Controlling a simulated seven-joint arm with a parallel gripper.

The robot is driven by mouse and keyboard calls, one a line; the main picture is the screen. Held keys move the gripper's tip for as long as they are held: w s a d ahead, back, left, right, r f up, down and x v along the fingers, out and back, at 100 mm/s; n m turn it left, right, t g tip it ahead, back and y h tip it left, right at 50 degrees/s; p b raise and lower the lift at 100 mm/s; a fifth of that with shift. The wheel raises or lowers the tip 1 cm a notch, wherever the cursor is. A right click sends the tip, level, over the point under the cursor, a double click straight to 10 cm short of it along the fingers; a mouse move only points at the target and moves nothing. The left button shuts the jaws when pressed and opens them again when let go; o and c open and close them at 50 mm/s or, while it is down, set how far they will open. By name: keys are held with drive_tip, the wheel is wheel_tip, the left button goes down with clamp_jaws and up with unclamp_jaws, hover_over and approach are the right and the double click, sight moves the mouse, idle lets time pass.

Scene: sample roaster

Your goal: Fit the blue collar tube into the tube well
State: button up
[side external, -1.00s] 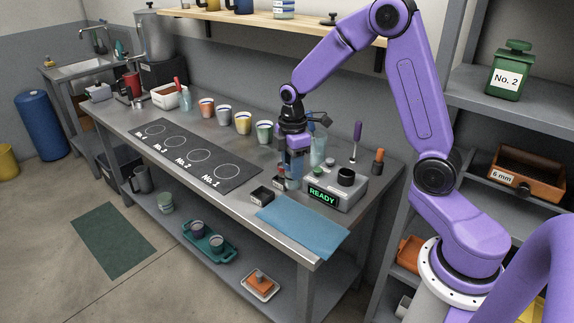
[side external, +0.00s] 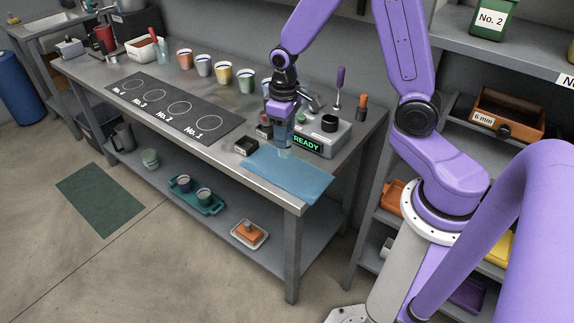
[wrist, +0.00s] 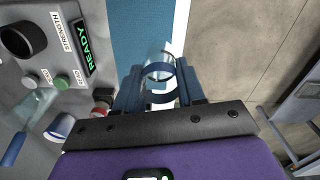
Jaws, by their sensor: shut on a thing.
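My gripper (wrist: 158,92) is shut on a clear tube (wrist: 159,56) with a blue collar (wrist: 160,72). In the side view my gripper (side external: 283,141) points down by the front left of the grey READY machine, near the back edge of the blue mat. The tube shows only faintly below the fingers there, and its gap to the mat cannot be judged. The machine (wrist: 52,14) lies left of the tube in the wrist view. I cannot make out the tube well for certain in either view.
The machine carries a black round part (side external: 330,122) and several buttons. A small dark box (side external: 245,147) stands left of the gripper. The blue mat (side external: 292,180) is bare at the bench's front corner. A purple-handled tool (side external: 339,86) stands behind.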

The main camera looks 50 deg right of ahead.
drive_tip(key=shift+s+a+f+m, duration=0.15)
drive_tip(key=shift+s+m, duration=0.15)
drive_tip(key=shift+m, duration=0.35)
drive_tip(key=shift+s+a+f+m, duration=0.15)
drive_tip(key=shift+s+m, duration=0.15)
drive_tip(key=shift+m, duration=0.35)
drive_tip(key=shift+d, duration=0.1)
drive_tip(key=d+r, duration=0.1)
drive_tip(key=d, duration=0.3)
drive_tip(key=w+d+r+m, duration=0.1)
drive_tip(key=d, duration=0.3)
drive_tip(key=w+d+r+m, duration=0.1)
drive_tip(key=d, duration=0.3)
drive_tip(key=shift+w+r, duration=0.2)
drive_tip(key=shift+w, duration=0.05)
drive_tip(key=s+d+r+m, duration=0.2)
drive_tip(key=d+r, duration=0.1)
drive_tip(key=d, duration=0.8)
drive_tip(key=shift+r, duration=0.1)
drive_tip(key=shift+f, duration=2.9)
drive_tip(key=shift+f, duration=2.15)
drive_tip(key=o, duration=1.2)
